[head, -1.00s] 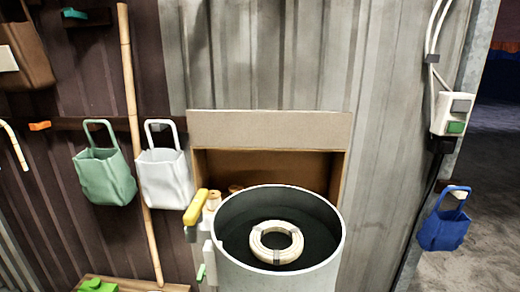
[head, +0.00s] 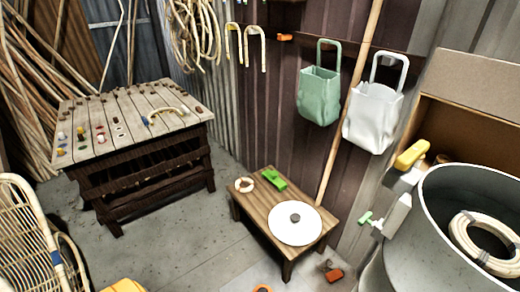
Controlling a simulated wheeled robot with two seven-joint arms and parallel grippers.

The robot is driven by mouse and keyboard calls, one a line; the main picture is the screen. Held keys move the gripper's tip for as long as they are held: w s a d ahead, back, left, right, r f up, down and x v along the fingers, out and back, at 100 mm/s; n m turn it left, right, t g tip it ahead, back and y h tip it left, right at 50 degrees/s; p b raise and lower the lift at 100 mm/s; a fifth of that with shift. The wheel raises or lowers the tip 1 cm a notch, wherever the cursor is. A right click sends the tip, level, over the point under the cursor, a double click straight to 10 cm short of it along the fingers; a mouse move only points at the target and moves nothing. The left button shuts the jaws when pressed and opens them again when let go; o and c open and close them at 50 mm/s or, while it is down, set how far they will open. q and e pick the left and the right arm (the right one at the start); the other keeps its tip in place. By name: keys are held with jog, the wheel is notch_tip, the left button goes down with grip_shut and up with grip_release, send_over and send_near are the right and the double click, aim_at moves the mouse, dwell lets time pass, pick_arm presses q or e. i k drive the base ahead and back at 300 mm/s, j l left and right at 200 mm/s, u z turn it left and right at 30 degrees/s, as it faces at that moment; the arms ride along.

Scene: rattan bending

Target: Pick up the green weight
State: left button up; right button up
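A small bright green object (head: 274,179), which looks like the green weight, lies on the low wooden table (head: 254,209) in the lower middle of the head view. A white disc (head: 295,223) with a grey centre lies in front of it on the same table, and a small pale ring (head: 244,185) lies to its left. A pale green bag (head: 319,94) hangs on the wall behind. Neither of my grippers shows in the head view.
A slatted workbench (head: 130,115) with pegs stands at the left back. A large grey drum (head: 440,215) holding a cream coil (head: 480,240) stands at the right. A rattan chair (head: 30,235) is at the left edge. The grey floor (head: 180,245) between is mostly clear.

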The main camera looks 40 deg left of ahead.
aim_at(274, 178)
jog(key=u, duration=1.1)
jog(key=z, duration=0.4)
jog(key=l+z, duration=0.1)
jog(key=z, duration=0.3)
jog(key=i+z, duration=0.1)
jog(key=z, duration=0.65)
jog(key=u, duration=1.6)
jog(key=i+j+z, duration=0.1)
jog(key=j, duration=0.2)
jog(key=i+j+z, duration=0.1)
jog(key=j, duration=0.2)
jog(key=i+j+z, duration=0.2)
jog(key=j, duration=0.45)
jog(key=i+j+z, duration=0.3)
jog(key=i+j, duration=0.2)
jog(key=i+j+z, duration=0.15)
jog(key=j, duration=0.3)
jog(key=i+j+z, duration=0.1)
jog(key=i+j, duration=0.15)
jog(key=j, duration=0.15)
jog(key=i+j+z, duration=0.15)
jog(key=j, duration=0.2)
